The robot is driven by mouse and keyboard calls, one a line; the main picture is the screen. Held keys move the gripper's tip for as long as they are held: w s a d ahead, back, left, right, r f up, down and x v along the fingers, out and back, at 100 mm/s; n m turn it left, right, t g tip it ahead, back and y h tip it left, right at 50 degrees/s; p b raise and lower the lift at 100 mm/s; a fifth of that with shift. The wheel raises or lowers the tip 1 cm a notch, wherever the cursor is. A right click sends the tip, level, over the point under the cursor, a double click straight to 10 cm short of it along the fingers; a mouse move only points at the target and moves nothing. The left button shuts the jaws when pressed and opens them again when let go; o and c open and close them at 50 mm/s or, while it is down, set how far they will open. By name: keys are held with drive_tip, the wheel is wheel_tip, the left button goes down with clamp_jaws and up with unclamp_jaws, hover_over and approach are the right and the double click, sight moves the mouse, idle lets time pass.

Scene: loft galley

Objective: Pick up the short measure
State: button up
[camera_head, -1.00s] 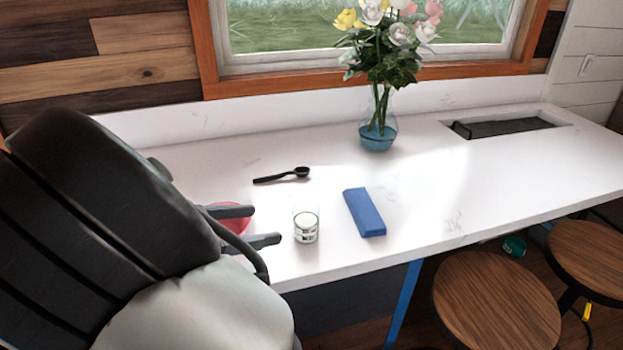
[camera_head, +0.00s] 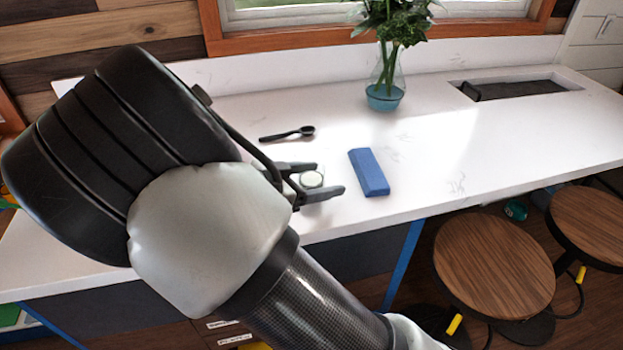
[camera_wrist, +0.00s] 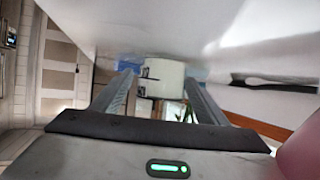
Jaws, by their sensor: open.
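A small clear glass with a white, dark-lettered lower part (camera_head: 311,179) stands upright on the white counter. It looks like the short measure, though the frames do not name it. My gripper (camera_head: 330,178) is open, with one finger on each side of the glass in the head view. In the wrist view, the white cylinder (camera_wrist: 165,78) shows between the two finger tips (camera_wrist: 158,80). I cannot tell whether either finger touches it. My fingers partly hide the glass in the head view.
A black spoon (camera_head: 287,134) lies behind the glass, and a blue block (camera_head: 369,172) lies to its right. A flower vase (camera_head: 385,95) stands farther back. The counter's front edge is close. A red object (camera_wrist: 302,150) shows at the wrist view's right edge.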

drive_tip(key=shift+x, duration=0.9)
drive_tip(key=shift+c, duration=0.4)
drive_tip(key=c, duration=1.1)
drive_tip(key=shift+c, duration=0.2)
drive_tip(key=shift+r, duration=0.2)
